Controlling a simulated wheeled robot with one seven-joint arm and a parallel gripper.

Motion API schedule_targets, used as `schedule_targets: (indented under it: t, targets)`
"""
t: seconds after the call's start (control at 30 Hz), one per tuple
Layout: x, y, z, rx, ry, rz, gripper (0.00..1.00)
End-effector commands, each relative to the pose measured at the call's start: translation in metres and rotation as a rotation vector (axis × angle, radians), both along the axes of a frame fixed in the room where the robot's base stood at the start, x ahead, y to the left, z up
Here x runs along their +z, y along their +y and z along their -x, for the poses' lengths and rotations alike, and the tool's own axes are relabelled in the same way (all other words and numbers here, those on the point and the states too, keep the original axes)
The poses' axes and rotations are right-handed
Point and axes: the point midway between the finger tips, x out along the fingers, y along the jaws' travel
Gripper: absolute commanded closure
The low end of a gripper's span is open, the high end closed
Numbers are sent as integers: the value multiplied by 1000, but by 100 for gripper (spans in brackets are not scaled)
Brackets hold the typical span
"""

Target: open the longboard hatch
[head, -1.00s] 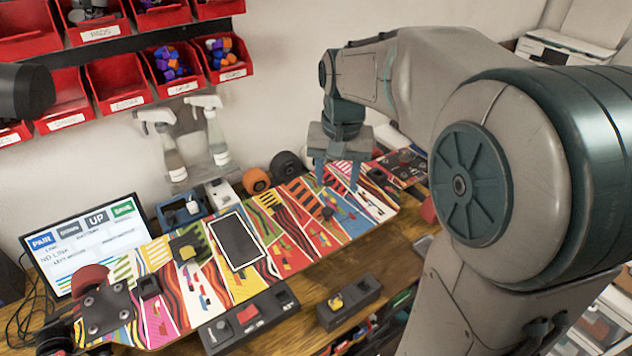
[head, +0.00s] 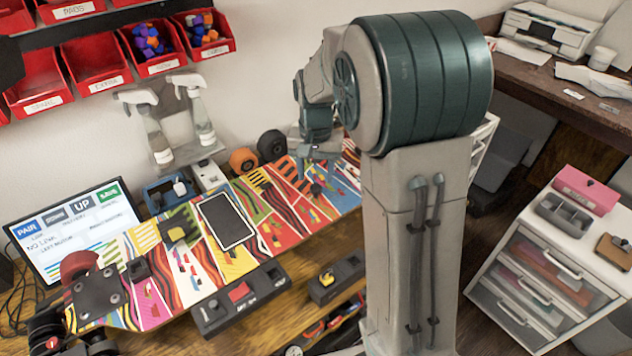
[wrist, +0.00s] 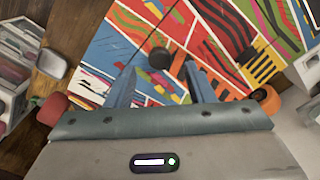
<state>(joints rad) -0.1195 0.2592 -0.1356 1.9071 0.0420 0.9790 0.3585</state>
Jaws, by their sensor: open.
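The longboard (head: 155,300) lies along the bench, its deck printed in bright patterns. A dark round knob (head: 316,187) stands on the deck; it also shows in the wrist view (wrist: 159,58). A dark rectangular panel with a pale border (head: 228,221) lies left of it. I cannot tell the hatch's outline for certain. My gripper (wrist: 158,72) is open and empty over the deck. In the wrist view the knob appears between and just beyond the two fingertips; no contact shows. In the head view my arm partly hides my gripper and the board's right end.
A monitor (head: 75,235) stands left, and spray bottles (head: 150,130) hang on the wall behind. Orange (head: 243,160) and black (head: 272,146) wheels sit behind the board. Control boxes (head: 240,300) lie along its front. A drawer cabinet (head: 545,275) stands right.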

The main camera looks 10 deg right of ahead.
Motion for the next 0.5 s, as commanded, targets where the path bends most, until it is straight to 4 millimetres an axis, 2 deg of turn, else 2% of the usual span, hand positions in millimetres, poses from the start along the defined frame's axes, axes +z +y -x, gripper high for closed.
schedule_targets:
  t: [0.1, 0.2, 0.5]
  targets:
    - [-19, 0, 0, 0, 2, 0, 52]
    - [-29, 0, 0, 0, 1, 0, 52]
    - [-36, 0, 0, 1, -1, 0, 52]
